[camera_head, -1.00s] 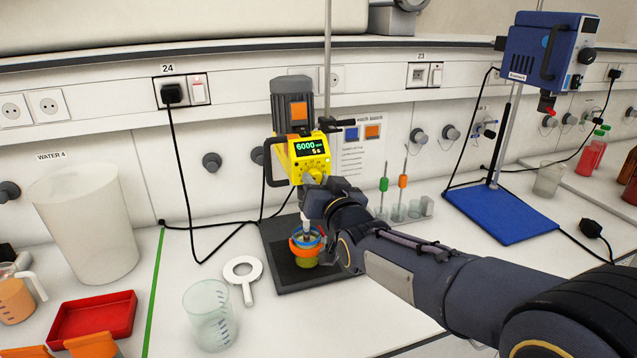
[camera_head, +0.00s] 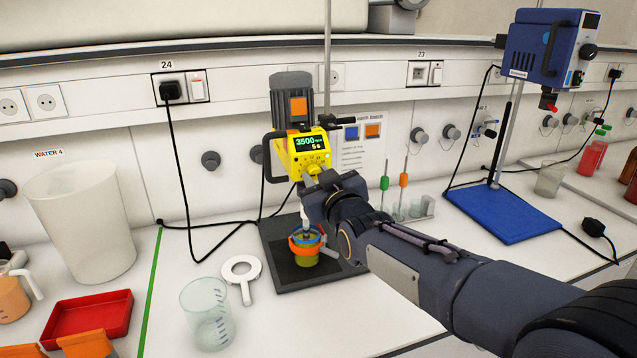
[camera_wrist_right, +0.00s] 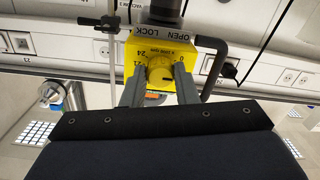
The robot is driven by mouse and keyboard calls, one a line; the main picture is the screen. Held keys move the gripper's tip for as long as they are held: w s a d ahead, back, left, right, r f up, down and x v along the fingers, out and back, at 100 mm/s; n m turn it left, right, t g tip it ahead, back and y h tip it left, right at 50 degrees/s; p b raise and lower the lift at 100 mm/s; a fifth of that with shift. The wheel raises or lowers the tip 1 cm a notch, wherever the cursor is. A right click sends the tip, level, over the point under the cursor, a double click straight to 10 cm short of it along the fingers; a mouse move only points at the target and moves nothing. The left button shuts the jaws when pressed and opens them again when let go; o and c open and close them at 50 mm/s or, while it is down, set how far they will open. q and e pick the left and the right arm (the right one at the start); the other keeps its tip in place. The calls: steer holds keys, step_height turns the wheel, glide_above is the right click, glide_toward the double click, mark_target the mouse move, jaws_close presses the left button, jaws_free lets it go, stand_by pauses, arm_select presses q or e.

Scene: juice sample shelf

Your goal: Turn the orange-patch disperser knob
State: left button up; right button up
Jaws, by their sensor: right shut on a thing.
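The orange-patch disperser has a grey motor with an orange square (camera_head: 299,106) and a yellow control head (camera_head: 308,153). Its green display (camera_head: 306,143) reads 3500 and a small second line, perhaps 5 s. My right gripper (camera_head: 316,180) reaches the lower front of the yellow head. In the right wrist view, its two fingers (camera_wrist_right: 159,76) are shut on the round knob (camera_wrist_right: 160,74), one on each side of it. Numbers show around the knob. The knob is mostly hidden by the gripper in the head view. My left gripper is not in view.
A cup with orange and blue rings (camera_head: 306,249) stands below the disperser on a black base plate (camera_head: 280,273). A blue device (camera_head: 548,50) stands right. Cables cross the bench.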

steer(key=n+b, duration=0.2)
steer(key=n, duration=0.4)
stand_by(0.6)
steer(key=o, duration=1)
steer(key=v, duration=0.7)
steer(key=shift+s+b, duration=0.35)
steer(key=shift+s, duration=0.05)
steer(key=shift+d, duration=0.1)
